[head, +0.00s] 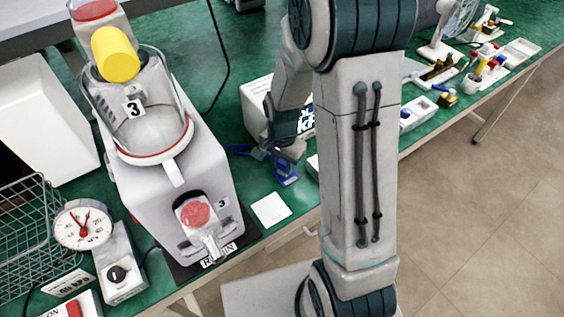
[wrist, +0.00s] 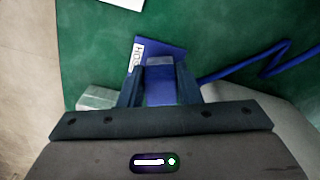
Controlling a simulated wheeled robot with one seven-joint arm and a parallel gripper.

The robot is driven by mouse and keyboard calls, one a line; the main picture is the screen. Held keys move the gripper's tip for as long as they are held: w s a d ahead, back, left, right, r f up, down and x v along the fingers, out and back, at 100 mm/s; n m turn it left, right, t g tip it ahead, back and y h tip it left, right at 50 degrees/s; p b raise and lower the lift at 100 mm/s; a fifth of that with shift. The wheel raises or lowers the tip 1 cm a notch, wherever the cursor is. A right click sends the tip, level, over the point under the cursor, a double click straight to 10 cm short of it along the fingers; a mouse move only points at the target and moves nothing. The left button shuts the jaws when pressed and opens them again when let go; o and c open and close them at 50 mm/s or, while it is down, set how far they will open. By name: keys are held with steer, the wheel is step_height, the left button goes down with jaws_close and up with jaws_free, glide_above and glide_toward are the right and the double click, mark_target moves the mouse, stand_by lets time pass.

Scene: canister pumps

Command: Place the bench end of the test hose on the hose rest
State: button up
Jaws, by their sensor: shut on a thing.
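My gripper (head: 277,155) points down at the green bench near its front edge. In the wrist view its two dark fingers (wrist: 160,85) are closed on the blue bench end of the test hose (wrist: 160,92). The blue hose (wrist: 228,72) runs off to the right from behind a finger and bends in a zigzag. The blue hose rest (wrist: 172,47), with a white label, lies directly under the fingertips; it also shows below the gripper in the head view (head: 287,177). The fingers hide most of the hose end, and I cannot tell whether it touches the rest.
The large grey canister pump (head: 190,140) marked 3 stands left of my gripper. A white square pad (head: 271,209) lies in front of the rest. A white box (head: 258,105) stands behind my gripper. A dial gauge (head: 82,225) and wire basket (head: 30,230) are at far left.

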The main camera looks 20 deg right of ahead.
mark_target(283, 163)
steer(key=shift+f, duration=0.2)
steer(key=o, duration=1)
steer(key=shift+r, duration=0.15)
step_height(283, 163, up, 12)
steer(key=shift+s+d+r+n+t, duration=0.1)
steer(key=shift+s+r+n+t, duration=0.35)
steer(key=shift+s+r+n, duration=1.45)
steer(key=shift+s+d+r+n+t, duration=0.1)
steer(key=shift+s+r+n+t, duration=0.45)
steer(key=shift+s+n, duration=1.45)
steer(key=shift+s+d+r+n+t, duration=0.1)
steer(key=shift+s+r+n+t, duration=0.3)
steer(key=shift+s+r+n, duration=1.65)
